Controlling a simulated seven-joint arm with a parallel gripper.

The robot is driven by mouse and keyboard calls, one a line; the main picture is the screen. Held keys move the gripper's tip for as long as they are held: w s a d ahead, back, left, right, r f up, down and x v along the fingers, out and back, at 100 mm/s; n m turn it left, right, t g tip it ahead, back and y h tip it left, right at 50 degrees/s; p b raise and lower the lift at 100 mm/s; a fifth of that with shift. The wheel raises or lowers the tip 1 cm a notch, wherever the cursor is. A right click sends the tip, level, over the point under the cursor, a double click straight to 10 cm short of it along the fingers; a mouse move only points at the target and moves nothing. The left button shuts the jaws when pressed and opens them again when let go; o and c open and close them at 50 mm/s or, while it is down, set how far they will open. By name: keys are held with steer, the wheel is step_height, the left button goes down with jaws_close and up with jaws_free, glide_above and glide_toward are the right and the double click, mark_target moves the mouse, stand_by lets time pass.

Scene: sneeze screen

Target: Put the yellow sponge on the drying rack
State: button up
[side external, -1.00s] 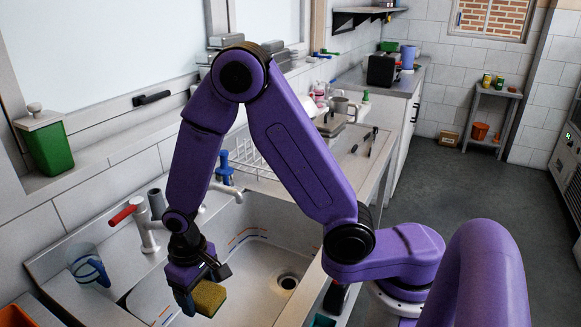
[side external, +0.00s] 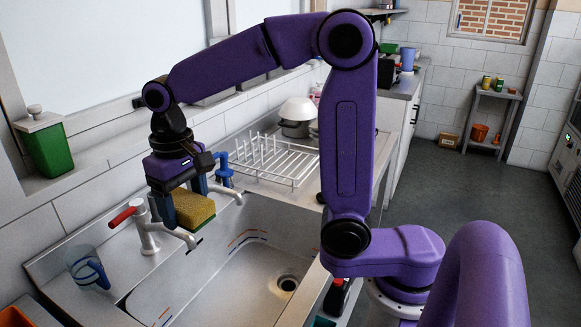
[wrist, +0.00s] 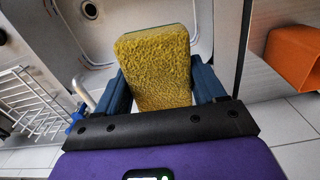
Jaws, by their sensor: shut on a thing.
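The yellow sponge (side external: 193,209) has a green underside and is held between the blue fingers of my gripper (side external: 185,205). The sponge also shows in the wrist view (wrist: 157,68), pinched between the two fingers. My gripper is shut on it and holds it up in the air, above the sink's left part near the tap in the side view. The white wire drying rack (side external: 285,172) stands on the counter behind the sink, to the right of my gripper and apart from it. Part of the rack shows at the left of the wrist view (wrist: 28,100).
A tap with a red handle (side external: 140,222) and a blue tap-like fixture (side external: 223,170) stand by the sink (side external: 235,285). A clear jug with a blue handle (side external: 88,266) stands at the left. White bowls (side external: 297,112) sit behind the rack. An orange container (wrist: 294,55) is at right in the wrist view.

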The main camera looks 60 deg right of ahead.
steer(key=w+d+m, duration=0.2)
steer(key=d+m, duration=0.3)
steer(key=d, duration=0.6)
steer(key=w+d+m, duration=0.2)
steer(key=d+m, duration=0.2)
steer(key=d, duration=0.8)
steer(key=s+d+m, duration=0.4)
steer(key=d, duration=0.6)
steer(key=s+d+m, duration=0.4)
steer(key=d, duration=0.7)
glide_above(287, 169)
step_height(287, 169, down, 15)
steer(key=shift+a+r, duration=0.1)
steer(key=shift+f, duration=1.65)
steer(key=shift+f, duration=0.15)
